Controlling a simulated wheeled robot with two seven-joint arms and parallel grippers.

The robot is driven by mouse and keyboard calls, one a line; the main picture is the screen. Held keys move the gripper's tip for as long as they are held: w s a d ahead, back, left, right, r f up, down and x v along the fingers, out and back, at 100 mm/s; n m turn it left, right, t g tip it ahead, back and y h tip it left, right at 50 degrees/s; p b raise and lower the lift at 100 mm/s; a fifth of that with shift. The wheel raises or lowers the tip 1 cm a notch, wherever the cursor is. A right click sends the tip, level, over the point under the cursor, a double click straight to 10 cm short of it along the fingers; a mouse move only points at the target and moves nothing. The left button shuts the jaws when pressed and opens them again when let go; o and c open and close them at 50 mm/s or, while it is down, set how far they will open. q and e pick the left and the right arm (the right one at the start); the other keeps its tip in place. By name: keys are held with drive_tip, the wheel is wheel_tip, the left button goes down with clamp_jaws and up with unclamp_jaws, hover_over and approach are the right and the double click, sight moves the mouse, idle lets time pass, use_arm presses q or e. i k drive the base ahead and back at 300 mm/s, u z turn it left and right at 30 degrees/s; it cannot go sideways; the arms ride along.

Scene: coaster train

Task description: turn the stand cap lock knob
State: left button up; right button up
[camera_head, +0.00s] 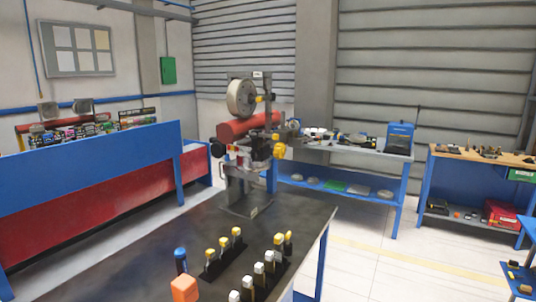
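A grey metal stand (237,192) rises from the far end of the dark table. It carries a pale wheel (241,98) at its top and a red cylinder (248,126) in its middle. A black round knob (217,148) sticks out on its left and a yellow knob (279,151) on its right. Smaller yellow parts show between them. I cannot tell which one is the cap lock knob, nor how far any knob is turned. Neither of my grippers is in view.
The dark table (130,262) holds rows of yellow-topped and white-topped pegs, an orange block (184,288) and a blue-topped piece (180,262). A blue-and-red bench (90,165) stands left. A blue-framed bench and a wooden-topped bench (470,155) stand behind right. Floor is clear right of the table.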

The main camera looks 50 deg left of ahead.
sight(253, 155)
drive_tip(key=i, duration=2.8)
drive_tip(key=u, duration=4.1)
